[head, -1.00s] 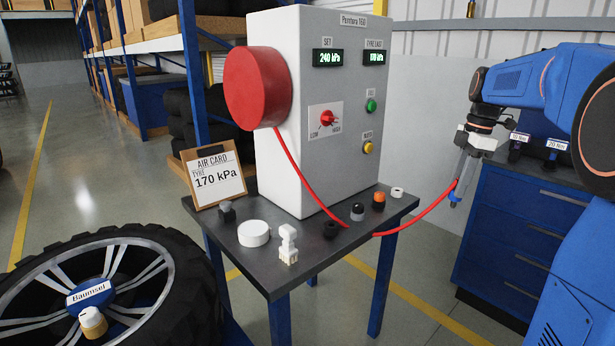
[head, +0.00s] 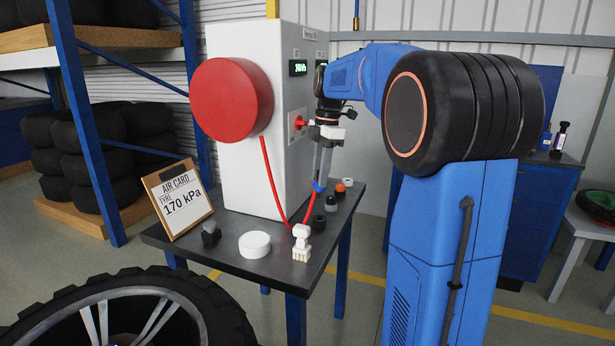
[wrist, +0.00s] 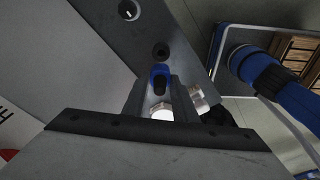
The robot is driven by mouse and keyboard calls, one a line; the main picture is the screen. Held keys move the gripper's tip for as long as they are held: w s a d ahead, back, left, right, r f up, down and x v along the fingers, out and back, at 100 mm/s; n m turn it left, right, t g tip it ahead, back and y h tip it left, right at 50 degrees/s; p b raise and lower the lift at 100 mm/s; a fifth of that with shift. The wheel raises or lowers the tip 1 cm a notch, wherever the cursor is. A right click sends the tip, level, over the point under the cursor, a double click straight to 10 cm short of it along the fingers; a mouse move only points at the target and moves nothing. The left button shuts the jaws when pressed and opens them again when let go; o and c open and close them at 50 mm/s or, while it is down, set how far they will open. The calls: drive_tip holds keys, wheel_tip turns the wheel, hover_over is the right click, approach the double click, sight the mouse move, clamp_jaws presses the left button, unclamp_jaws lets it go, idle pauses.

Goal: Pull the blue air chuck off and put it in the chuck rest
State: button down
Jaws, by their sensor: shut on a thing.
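My gripper (head: 319,184) is shut on the blue air chuck (head: 318,187), above the right part of the dark table, in front of the white machine. The red hose (head: 309,210) runs down from the chuck. In the wrist view the blue chuck (wrist: 160,73) shows between the fingertips, over the table top. A white stepped post (head: 301,243) stands at the table's front edge; I cannot tell whether it is the chuck rest. The tyre (head: 130,310) lies at the lower left, partly cut off by the frame.
The white machine (head: 232,160) with a red drum (head: 231,100) fills the table's back. A white disc (head: 254,245), a dark block (head: 211,235), an orange cap (head: 340,187) and several other caps stand on the table (head: 175,236). The air card (head: 178,199) leans at left.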

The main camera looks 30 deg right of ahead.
sight(320, 192)
drive_tip(key=shift+f, duration=0.1)
drive_tip(key=shift+d+f, duration=0.1)
drive_tip(key=shift+f, duration=2.7)
drive_tip(key=shift+f, duration=1.9)
drive_tip(key=c, duration=1.4)
unclamp_jaws()
drive_tip(key=shift+o, duration=0.2)
drive_tip(key=shift+r, duration=0.1)
wheel_tip(320, 192, up, 17)
drive_tip(key=d, duration=0.2)
